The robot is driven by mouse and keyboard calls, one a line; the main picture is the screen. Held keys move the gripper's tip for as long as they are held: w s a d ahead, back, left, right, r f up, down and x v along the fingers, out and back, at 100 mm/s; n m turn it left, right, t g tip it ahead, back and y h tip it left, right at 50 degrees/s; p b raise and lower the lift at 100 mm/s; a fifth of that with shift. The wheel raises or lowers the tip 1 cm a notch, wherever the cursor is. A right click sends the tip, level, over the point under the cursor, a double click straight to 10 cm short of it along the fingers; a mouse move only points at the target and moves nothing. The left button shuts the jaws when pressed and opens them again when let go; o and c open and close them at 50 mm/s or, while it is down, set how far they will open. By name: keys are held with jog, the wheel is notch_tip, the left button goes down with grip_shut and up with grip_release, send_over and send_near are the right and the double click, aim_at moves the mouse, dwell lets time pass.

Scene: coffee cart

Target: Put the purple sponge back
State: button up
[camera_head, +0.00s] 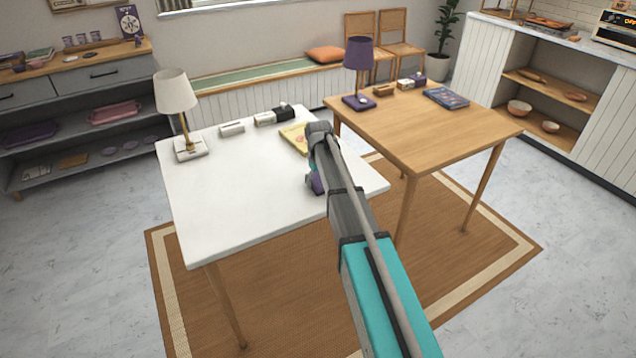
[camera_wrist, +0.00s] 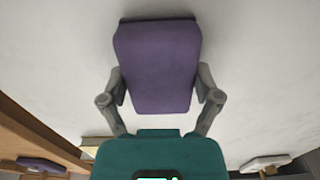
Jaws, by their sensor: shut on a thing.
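The purple sponge (camera_wrist: 158,65) is between the two fingers of my gripper (camera_wrist: 161,84) in the wrist view. The fingers are shut on its left and right sides. In the head view my gripper (camera_head: 316,176) is over the right part of the white table (camera_head: 225,200). A small purple part of the sponge (camera_head: 315,185) shows below my wrist; my arm hides the rest. A pale surface lies behind the sponge in the wrist view; I cannot tell the gap to it.
The wooden table (camera_head: 430,135) holds a purple lamp (camera_head: 358,58) and a blue book (camera_head: 446,98). The white table's front is clear.

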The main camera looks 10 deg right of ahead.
aim_at(319, 179)
jog(key=shift+f, duration=0.15)
jog(key=o, duration=0.9)
jog(key=shift+r, duration=0.2)
notch_tip(319, 179, up, 12)
jog(key=p, duration=1.2)
dwell(0.4)
jog(key=s+m, duration=0.1)
jog(key=s, duration=0.8)
jog(key=s+m, duration=0.1)
jog(key=s, duration=0.9)
jog(key=s+m, duration=0.1)
jog(key=s, duration=0.9)
jog(key=shift+m, duration=0.3)
